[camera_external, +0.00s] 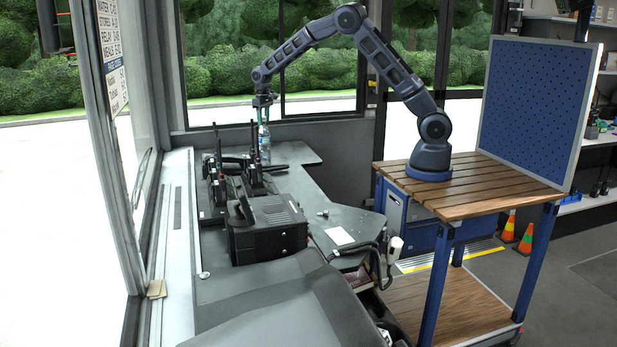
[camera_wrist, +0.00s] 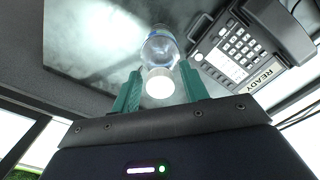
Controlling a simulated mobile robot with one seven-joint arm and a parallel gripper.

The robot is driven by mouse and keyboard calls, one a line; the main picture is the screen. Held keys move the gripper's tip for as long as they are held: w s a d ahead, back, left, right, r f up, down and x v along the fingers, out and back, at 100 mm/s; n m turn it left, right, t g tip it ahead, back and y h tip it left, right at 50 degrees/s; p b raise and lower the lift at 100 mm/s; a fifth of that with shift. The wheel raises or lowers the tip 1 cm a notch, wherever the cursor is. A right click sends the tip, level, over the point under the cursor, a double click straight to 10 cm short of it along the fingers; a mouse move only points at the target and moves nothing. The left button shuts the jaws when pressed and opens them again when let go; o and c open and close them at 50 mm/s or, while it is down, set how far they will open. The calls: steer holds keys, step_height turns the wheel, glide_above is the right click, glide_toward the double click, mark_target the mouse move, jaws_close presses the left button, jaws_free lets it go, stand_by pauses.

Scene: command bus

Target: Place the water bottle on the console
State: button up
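The water bottle (camera_external: 264,148) is clear with a blue label and is upright at the far end of the grey console (camera_external: 290,152). In the external view its base appears to meet the console top; a small gap cannot be ruled out. My gripper (camera_external: 262,113) points down directly above the bottle. In the wrist view, the green fingers of my gripper (camera_wrist: 160,75) are spread apart on either side of the bottle's top. The bottle (camera_wrist: 159,48) shows its white cap between them, with a gap beside the cap. Contact with the bottle is not visible.
A desk phone (camera_wrist: 235,50) with a keypad is close beside the bottle. Black radios (camera_external: 215,175) and a dark device (camera_external: 265,228) stand on the console nearer the camera. A white paper (camera_external: 339,236) lies to the right. Windows are behind the bottle.

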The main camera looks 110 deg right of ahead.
steer(key=shift+r, duration=0.1)
step_height(320, 180, up, 12)
steer(key=s+a+r+n+t, duration=0.1)
steer(key=s+a+r, duration=0.25)
steer(key=a, duration=0.45)
steer(key=s+a+r+n, duration=0.1)
steer(key=s+a+r, duration=0.1)
steer(key=a+r, duration=0.45)
steer(key=s+a+r+n+t, duration=0.1)
steer(key=s+a+r, duration=0.15)
steer(key=a, duration=0.75)
steer(key=s+a+r+n+t, duration=0.1)
steer(key=s+a+n, duration=0.1)
steer(key=s+a, duration=0.65)
steer(key=s+a+r+n, duration=0.2)
steer(key=s+a, duration=0.5)
steer(key=a, duration=0.3)
steer(key=s+a+f+n, duration=0.1)
steer(key=s+a+f, duration=0.2)
steer(key=s, duration=0.3)
steer(key=s+a+f+n+t, duration=0.1)
steer(key=s+a+f, duration=0.2)
steer(key=s, duration=0.4)
steer(key=shift+a+t, duration=0.3)
steer(key=shift+a, duration=0.25)
